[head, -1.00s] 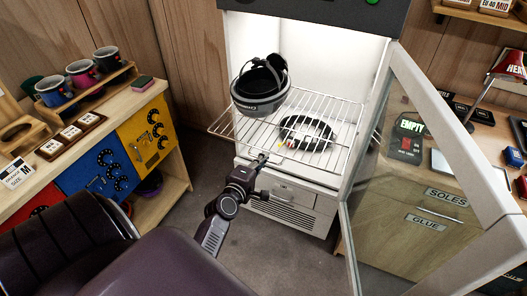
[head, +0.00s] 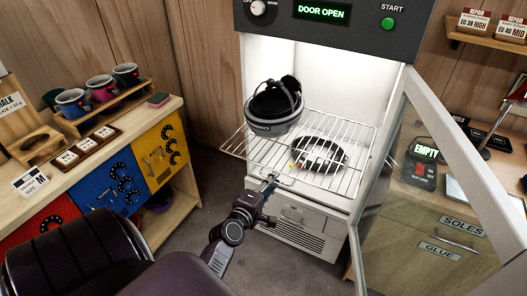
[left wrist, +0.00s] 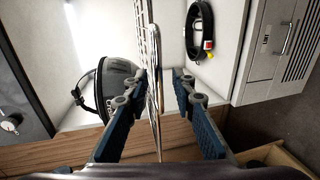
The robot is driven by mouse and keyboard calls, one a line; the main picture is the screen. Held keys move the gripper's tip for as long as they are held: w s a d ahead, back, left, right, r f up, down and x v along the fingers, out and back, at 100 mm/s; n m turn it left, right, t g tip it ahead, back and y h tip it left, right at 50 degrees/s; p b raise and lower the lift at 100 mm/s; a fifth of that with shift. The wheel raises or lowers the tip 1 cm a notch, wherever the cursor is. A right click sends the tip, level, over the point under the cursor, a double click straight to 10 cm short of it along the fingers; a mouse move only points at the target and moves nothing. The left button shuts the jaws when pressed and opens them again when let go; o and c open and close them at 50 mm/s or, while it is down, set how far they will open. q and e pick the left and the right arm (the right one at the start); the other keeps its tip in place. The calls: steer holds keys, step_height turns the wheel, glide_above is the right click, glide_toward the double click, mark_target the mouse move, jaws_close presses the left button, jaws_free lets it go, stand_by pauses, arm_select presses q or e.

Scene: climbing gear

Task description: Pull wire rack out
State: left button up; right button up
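The wire rack (head: 350,175) sits in the lit, open cabinet, and its front and left corner stick out past the cabinet's front. A grey and black helmet (head: 272,125) and a black strap loop (head: 318,153) are seen at the rack. My left gripper (head: 271,180) is at the rack's front edge. In the left wrist view the rack (left wrist: 152,40) shows nearly edge-on, and its front wire runs between the fingers of my left gripper (left wrist: 170,76). The fingers stand apart, with a gap visible beside the wire. My right gripper is not in view.
The cabinet's glass door (head: 425,180) stands open at the right, its display reading "DOOR OPEN". A wooden bench (head: 145,110) with mugs and coloured drawers stands at the left. Floor (head: 215,200) is clear between bench and cabinet.

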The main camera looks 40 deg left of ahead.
arm_select(q)
steer(key=v, duration=1)
steer(key=s+d+f+m+g+h, duration=0.1)
steer(key=s+d+f+m+g, duration=0.3)
steer(key=f, duration=0.7)
steer(key=s+d+f+m+g+h+b, duration=0.15)
steer(key=s+d+f+m, duration=0.3)
steer(key=f, duration=0.75)
steer(key=s+d+f+m+g+h, duration=0.1)
steer(key=s+d+f+m+g, duration=0.3)
steer(key=f, duration=0.7)
steer(key=s+d+f+m+g, duration=0.1)
steer(key=s+f+m+g, duration=0.1)
steer(key=s+f+m, duration=0.3)
steer(key=s+d+f+m+g, duration=0.1)
steer(key=s+f+m, duration=0.5)
steer(key=s, duration=1.3)
step_height(320, 180, down, 5)
steer(key=shift+d+r+g, duration=0.1)
steer(key=shift+d+g, duration=0.2)
steer(key=shift+g, duration=0.55)
